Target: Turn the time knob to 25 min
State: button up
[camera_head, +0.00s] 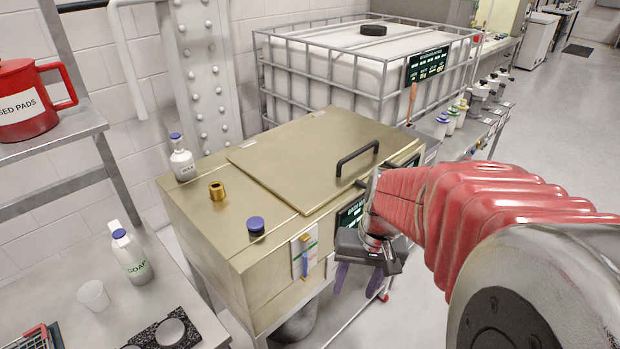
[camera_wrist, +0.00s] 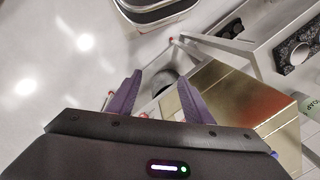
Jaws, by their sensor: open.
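The gold metal unit (camera_head: 205,262) stands in the middle of the head view. A dark display panel (camera_head: 350,213) sits on its front face, partly hidden by my wrist. I cannot make out a time knob; the front behind my arm is hidden. My gripper (camera_head: 358,280) hangs in front of the unit, apart from it, its two purple fingers open and pointing down. In the wrist view the fingers (camera_wrist: 155,92) are spread with nothing between them, and the gold unit (camera_wrist: 240,108) is on the right.
The unit's top carries a lid with a black handle (camera_head: 357,158), a brass fitting (camera_head: 217,190), a blue cap (camera_head: 256,224) and a white bottle (camera_head: 182,162). A caged white tank (camera_head: 340,75) stands behind. A steel bench (camera_head: 190,290) is at left.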

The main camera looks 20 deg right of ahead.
jog(key=w+d+f+m+t+y, duration=0.1)
jog(key=w+d+f+t+y, duration=0.2)
jog(key=d+f, duration=0.6)
jog(key=w+d+f+m+t+y, duration=0.1)
jog(key=d+f+t+y, duration=0.2)
jog(key=d+f+y, duration=0.55)
jog(key=w+d+f+n+t+h, duration=0.1)
jog(key=w+d+n+t+h, duration=0.1)
jog(key=d+n+t+h, duration=0.1)
jog(key=w+d+f+n+t+h, duration=0.1)
jog(key=w+d+n+t+h, duration=0.2)
jog(key=d+n+t, duration=0.3)
jog(key=shift+d+f+t+h, duration=0.4)
jog(key=shift+d+t, duration=0.2)
jog(key=shift+d, duration=1.15)
jog(key=x, duration=1.3)
jog(key=shift+w, duration=0.35)
jog(key=shift+a+f, duration=0.1)
